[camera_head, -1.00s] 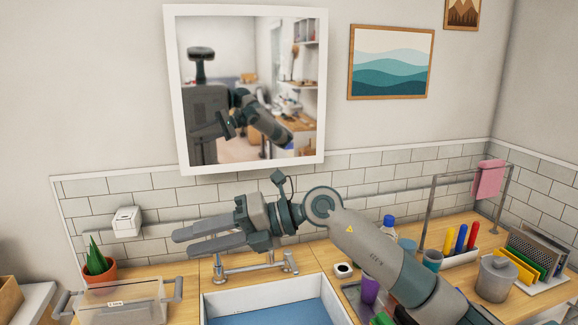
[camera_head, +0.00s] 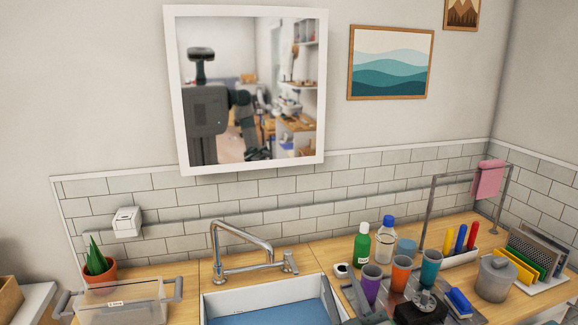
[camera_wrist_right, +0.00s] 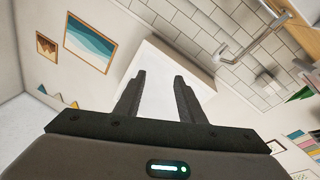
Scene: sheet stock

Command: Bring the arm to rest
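My right gripper (camera_wrist_right: 159,92) shows in the wrist view with its two dark fingers standing apart and nothing between them. A pale surface, apparently the mirror, lies beyond the fingers. My left gripper is in neither view.
The sink (camera_head: 214,307) and its tap (camera_head: 243,265) are at bottom centre. Right of them stand a green bottle (camera_head: 362,244), a purple cup (camera_head: 371,284), an orange cup (camera_head: 400,275) and a grey canister (camera_head: 495,280). A clear bin (camera_head: 120,300) is at left. Space above the sink is clear.

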